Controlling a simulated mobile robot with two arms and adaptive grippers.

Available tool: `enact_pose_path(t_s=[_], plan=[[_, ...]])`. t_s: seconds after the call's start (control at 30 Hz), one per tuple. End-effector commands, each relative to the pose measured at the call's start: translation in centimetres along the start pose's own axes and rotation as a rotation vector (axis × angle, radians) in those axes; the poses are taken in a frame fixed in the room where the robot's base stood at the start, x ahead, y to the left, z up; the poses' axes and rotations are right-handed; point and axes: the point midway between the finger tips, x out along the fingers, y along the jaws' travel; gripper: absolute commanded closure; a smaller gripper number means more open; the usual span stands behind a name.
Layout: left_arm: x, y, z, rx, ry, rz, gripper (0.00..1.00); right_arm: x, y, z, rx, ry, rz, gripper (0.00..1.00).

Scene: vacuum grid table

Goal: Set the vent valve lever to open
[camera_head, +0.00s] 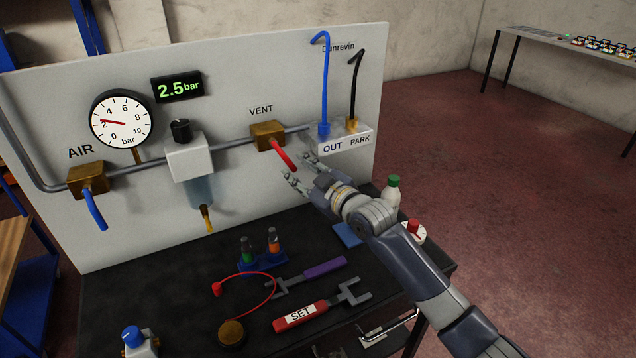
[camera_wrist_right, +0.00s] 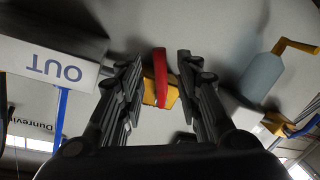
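The vent valve (camera_head: 268,135) is a brass block on the grey pipe under the word VENT. Its red lever (camera_head: 284,157) slants down and to the right from the block in the head view. My right gripper (camera_head: 297,171) is open just right of the lever's lower end. In the right wrist view the red lever (camera_wrist_right: 160,78) shows between the two spread fingers of my right gripper (camera_wrist_right: 160,60), with the brass valve body (camera_wrist_right: 149,91) behind it. I see no contact; the exact gap is unclear. My left gripper is not in view.
The pressure gauge (camera_head: 121,121) and the 2.5 bar display (camera_head: 178,87) are on the panel (camera_head: 240,75) at left. The OUT/PARK block (camera_head: 345,140) with blue and black hoses is just right of the valve.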

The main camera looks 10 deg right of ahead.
Motion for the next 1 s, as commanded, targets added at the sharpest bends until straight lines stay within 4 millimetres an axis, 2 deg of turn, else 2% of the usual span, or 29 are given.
enact_pose_path(t_s=[0.2,0.4,0.6,0.87,1.0], plan=[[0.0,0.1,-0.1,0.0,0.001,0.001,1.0,-3.9,0.0,0.1,-0.002,-0.002,0.0,0.68],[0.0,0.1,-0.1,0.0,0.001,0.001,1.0,-6.5,0.0,0.1,-0.002,-0.002,0.0,0.68],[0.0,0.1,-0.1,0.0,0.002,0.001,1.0,-7.5,0.0,0.0,0.0,-0.001,0.0,0.68],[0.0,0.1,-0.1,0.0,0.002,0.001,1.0,-7.6,0.0,0.0,0.0,-0.001,0.0,0.68],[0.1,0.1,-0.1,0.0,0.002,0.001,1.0,-7.5,-0.6,0.2,-0.037,-0.005,0.002,1.0]])
